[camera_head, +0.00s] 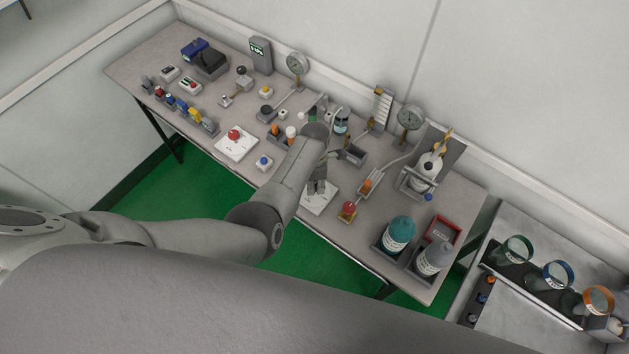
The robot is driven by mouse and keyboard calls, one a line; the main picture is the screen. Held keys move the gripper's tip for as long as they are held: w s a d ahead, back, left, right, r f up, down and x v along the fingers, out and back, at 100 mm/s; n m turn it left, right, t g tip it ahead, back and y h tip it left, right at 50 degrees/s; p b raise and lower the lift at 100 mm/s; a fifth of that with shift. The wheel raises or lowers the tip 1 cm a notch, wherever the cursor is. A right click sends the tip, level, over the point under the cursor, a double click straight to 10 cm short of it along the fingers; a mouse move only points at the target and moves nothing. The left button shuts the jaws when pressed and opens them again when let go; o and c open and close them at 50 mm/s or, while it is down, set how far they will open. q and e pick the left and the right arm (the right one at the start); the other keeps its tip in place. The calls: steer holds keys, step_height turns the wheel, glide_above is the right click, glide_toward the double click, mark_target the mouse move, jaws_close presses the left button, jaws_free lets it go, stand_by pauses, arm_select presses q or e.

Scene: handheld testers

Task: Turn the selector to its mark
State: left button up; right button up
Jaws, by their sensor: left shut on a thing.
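My left gripper (318,187) reaches down over a white square plate (314,205) near the front edge of the bench. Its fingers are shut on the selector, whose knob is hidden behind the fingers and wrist. The mark and the angle of the selector cannot be made out from here. A similar white plate with a red knob (234,134) lies to the left, apart from the gripper. My right gripper is not in view.
The grey bench (385,190) is crowded: a small blue-topped button (264,162) left of my arm, a red-topped piece (348,209) right of the gripper, teal bottle (398,232) and grey bottle (434,258) at the right. Gauges (410,117) stand behind.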

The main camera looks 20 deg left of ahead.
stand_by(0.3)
arm_select(q)
steer(key=o, duration=1.1)
steer(key=shift+c, duration=0.2)
